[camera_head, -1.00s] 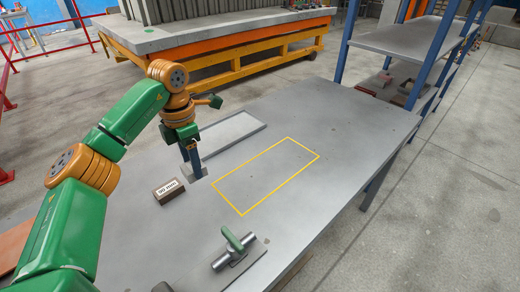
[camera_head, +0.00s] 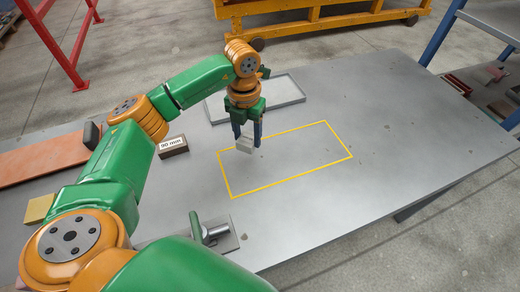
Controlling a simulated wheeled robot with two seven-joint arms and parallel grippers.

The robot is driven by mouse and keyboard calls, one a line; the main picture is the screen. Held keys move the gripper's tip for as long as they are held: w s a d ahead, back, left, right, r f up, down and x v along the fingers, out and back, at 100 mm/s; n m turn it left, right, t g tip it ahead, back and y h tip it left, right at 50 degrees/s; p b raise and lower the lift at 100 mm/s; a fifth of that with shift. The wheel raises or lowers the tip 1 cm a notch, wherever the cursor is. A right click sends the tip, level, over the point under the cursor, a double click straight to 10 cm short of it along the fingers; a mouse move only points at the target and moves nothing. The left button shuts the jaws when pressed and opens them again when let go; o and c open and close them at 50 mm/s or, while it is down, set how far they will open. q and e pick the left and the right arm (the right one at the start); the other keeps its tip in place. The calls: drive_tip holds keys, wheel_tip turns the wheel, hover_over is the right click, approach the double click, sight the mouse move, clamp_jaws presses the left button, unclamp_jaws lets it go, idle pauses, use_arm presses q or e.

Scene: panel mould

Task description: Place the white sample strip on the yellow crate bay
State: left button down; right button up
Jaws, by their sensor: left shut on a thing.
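My left gripper (camera_head: 247,134) points down, its blue fingers shut on a small pale block that looks like the white sample strip (camera_head: 245,147). Only part of the strip shows below the fingertips. It is over the left end of the yellow outlined bay (camera_head: 292,178), near the outline's upper left corner. Whether the strip touches the table or hangs just above it I cannot tell. The bay is a yellow rectangle marked on the grey table, and its inside is bare. My right gripper is not in view.
A shallow grey tray (camera_head: 287,103) lies behind the bay. A block labelled "90 mm" (camera_head: 173,146) stands left of it. A clamp with a green handle (camera_head: 213,236) is in front. A yellow block (camera_head: 36,208) and a reddish board (camera_head: 45,160) lie at left. The table's right side is clear.

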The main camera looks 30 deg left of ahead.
use_arm(q)
drive_tip(key=d+f, duration=0.1)
drive_tip(key=f, duration=0.2)
drive_tip(key=d+f, duration=0.1)
drive_tip(key=f, duration=0.1)
drive_tip(key=shift+d+f+p, duration=0.3)
drive_tip(key=shift+d, duration=0.05)
drive_tip(key=shift+f, duration=0.45)
drive_tip(key=shift+c, duration=1.2)
unclamp_jaws()
drive_tip(key=shift+f, duration=0.1)
wheel_tip(320, 180, up, 12)
drive_tip(key=shift+r+b, duration=0.2)
drive_tip(key=shift+b, duration=0.25)
